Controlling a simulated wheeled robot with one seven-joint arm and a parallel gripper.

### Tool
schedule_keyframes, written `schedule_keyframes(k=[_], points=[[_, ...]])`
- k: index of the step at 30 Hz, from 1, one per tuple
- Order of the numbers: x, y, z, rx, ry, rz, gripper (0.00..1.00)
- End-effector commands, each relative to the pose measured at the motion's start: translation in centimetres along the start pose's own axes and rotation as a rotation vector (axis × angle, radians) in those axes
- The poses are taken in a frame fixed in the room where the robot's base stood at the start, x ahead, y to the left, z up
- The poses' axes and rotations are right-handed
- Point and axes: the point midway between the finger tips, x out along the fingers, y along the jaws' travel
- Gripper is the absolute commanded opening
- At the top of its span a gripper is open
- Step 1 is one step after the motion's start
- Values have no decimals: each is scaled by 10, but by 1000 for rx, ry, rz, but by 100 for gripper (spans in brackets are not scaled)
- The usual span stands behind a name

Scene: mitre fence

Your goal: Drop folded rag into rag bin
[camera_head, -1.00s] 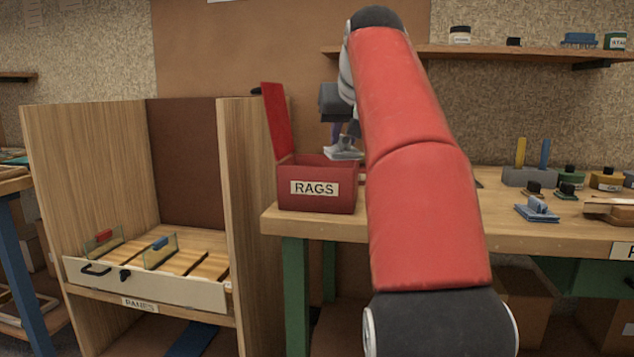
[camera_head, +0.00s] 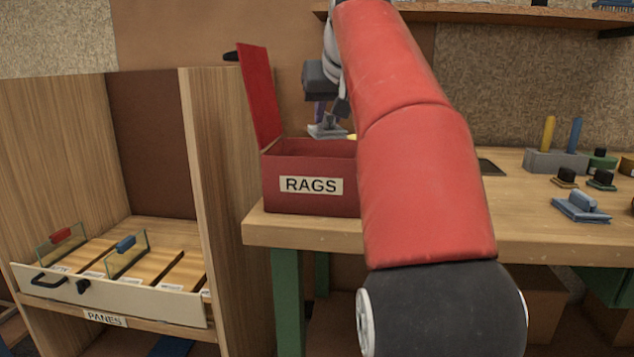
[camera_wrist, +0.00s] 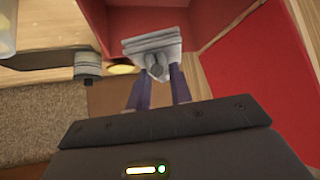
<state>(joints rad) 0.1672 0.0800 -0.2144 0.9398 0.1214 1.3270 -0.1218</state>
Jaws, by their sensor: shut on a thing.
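The red rag bin (camera_head: 310,165) stands on the left end of the workbench with its lid (camera_head: 262,95) raised and a RAGS label in front. My gripper (camera_head: 322,118) is shut on the grey folded rag (camera_head: 328,131) by its small raised grip, seen just above the bin's rim level. In the wrist view my gripper (camera_wrist: 157,75) has purple fingers closed on the grip of the folded rag (camera_wrist: 152,45). There the rag overlaps the bin's opening, beside the red lid (camera_wrist: 270,75). My arm hides the bin's right side in the head view.
A wooden pane cabinet (camera_head: 205,160) with an open drawer (camera_head: 120,298) stands left of the bench. A blue pad with a grip (camera_head: 580,207) and a grey block with yellow and blue pegs (camera_head: 555,162) sit on the bench at right. A shelf runs above.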

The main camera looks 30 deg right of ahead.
Motion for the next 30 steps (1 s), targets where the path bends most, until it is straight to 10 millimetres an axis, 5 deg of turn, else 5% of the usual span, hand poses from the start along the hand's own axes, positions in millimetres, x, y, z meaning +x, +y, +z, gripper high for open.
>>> schedule_keyframes(k=[6,19,20,24,30], points=[[19,0,19,0,1,0,0],[21,0,21,0,0,0,0],[21,0,21,0,0,0,24],[21,0,21,0,0,0,42],[21,0,21,0,0,0,47]])
